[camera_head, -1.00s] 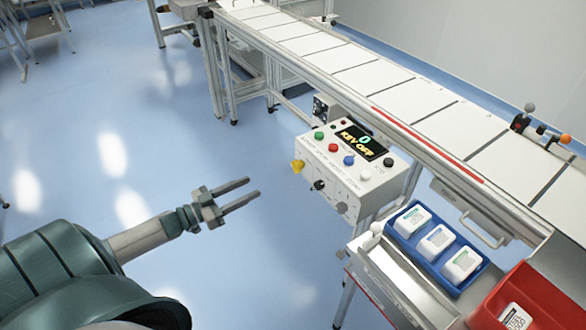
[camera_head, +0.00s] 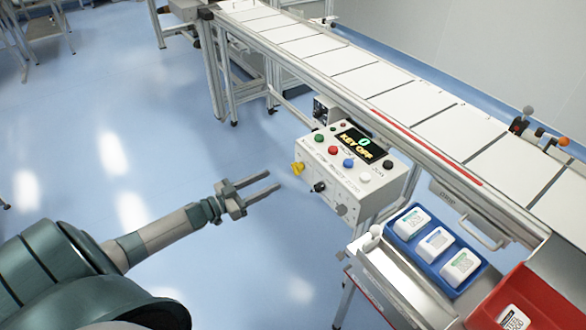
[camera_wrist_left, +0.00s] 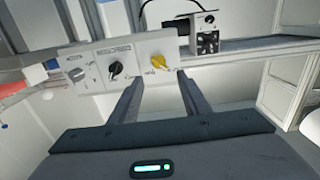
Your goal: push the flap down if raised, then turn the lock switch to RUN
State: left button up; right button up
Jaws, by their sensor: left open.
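The white control box (camera_head: 355,180) stands beside the conveyor, its display (camera_head: 362,144) reading "KEY OFF". Its front carries a yellow knob (camera_head: 298,168), a black knob (camera_head: 319,187) and a grey round fitting (camera_head: 341,210), perhaps the lock switch. In the left wrist view the yellow knob (camera_wrist_left: 158,61) shows between the fingertips, the black knob (camera_wrist_left: 115,68) left of them, and the grey fitting (camera_wrist_left: 77,74) further left. I cannot tell whether a flap is raised. My left gripper (camera_head: 274,180) is open and empty, in front of the box and apart from it.
Coloured buttons (camera_head: 348,163) line the box top. The conveyor (camera_head: 375,78) runs behind it. A blue tray (camera_head: 437,274) with white containers and a red bin (camera_head: 530,290) stand at lower right.

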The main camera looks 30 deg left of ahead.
aim_at(293, 169)
pick_arm(q)
jog(key=p+x, duration=0.1)
jog(key=x, duration=0.8)
jog(key=shift+w+d, duration=0.25)
jog(key=shift+w, duration=0.4)
pick_arm(e)
jog(key=shift+g, duration=0.7)
jog(key=s, duration=0.1)
jog(key=s+d+f, duration=0.1)
jog(key=s+f, duration=0.1)
jog(key=s, duration=0.1)
jog(key=shift+d, duration=0.35)
pick_arm(q)
jog(key=shift+c, duration=0.4)
